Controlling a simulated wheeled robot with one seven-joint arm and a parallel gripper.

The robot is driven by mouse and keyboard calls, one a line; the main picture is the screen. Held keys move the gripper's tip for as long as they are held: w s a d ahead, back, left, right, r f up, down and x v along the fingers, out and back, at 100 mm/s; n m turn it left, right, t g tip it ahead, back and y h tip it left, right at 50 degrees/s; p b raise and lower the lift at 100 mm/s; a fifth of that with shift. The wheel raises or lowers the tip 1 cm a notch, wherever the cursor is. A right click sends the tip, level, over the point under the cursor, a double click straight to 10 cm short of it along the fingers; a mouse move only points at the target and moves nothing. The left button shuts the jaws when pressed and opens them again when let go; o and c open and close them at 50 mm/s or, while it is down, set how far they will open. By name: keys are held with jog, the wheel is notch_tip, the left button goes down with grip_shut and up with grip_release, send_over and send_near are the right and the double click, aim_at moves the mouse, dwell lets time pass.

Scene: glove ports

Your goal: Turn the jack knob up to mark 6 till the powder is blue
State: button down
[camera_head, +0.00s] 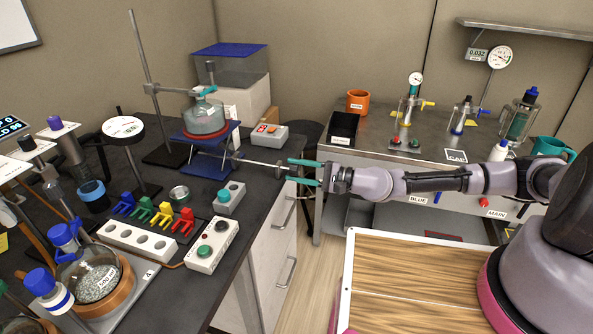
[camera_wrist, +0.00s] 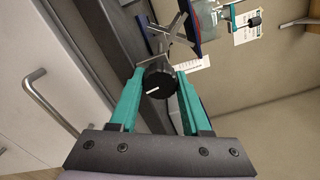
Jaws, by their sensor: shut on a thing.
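The blue jack (camera_head: 208,163) stands on the dark left bench, its rod reaching right past the bench edge. Its black knob (camera_wrist: 157,84) has a white pointer line, slanted in the wrist view. My gripper (camera_head: 290,172) is shut on the knob; the teal fingers flank it in the wrist view (camera_wrist: 159,78). On the jack, a clear flask (camera_head: 204,116) sits in a red ring; its contents look greyish, not clearly blue. A pale card (camera_wrist: 192,63) by the knob may carry marks, but I cannot read them.
A grey box with a button (camera_head: 268,135) stands right of the jack. A control box (camera_head: 211,247), coloured clips (camera_head: 158,213) and a flask of grey granules (camera_head: 95,275) are nearer. A steel bench (camera_head: 430,140) stands at the back right. Floor shows between benches.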

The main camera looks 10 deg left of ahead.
jog(key=shift+m, duration=0.7)
jog(key=shift+c, duration=1.8)
grip_release()
jog(key=shift+d, duration=0.15)
jog(key=d, duration=1)
jog(key=shift+s+d, duration=0.3)
jog(key=shift+s, duration=0.1)
jog(key=shift+f, duration=0.15)
